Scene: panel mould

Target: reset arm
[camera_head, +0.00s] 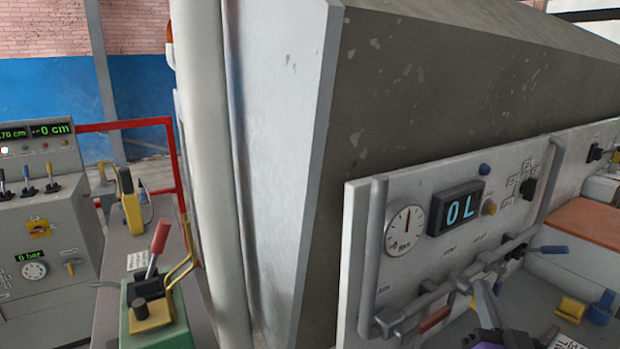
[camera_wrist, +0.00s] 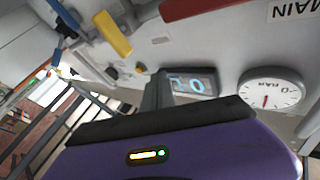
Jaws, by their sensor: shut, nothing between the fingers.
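My gripper (camera_head: 484,296) shows at the bottom right of the head view, in front of the white control panel (camera_head: 400,275). Its purple body is cut off by the lower edge. In the wrist view my gripper (camera_wrist: 157,88) has its dark fingers together and empty, pointing toward the panel. The "0 L" display (camera_head: 458,208) is lit in cyan, and the display also shows in the wrist view (camera_wrist: 190,83). A round gauge (camera_head: 404,231) sits left of the display; this gauge is at the right of the wrist view (camera_wrist: 272,92). Contact with the panel cannot be told.
Yellow (camera_head: 571,308) and blue (camera_head: 602,307) parts stand at lower right. A large grey slab (camera_head: 430,95) rises behind. A green-based lever box (camera_head: 155,315) is at left.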

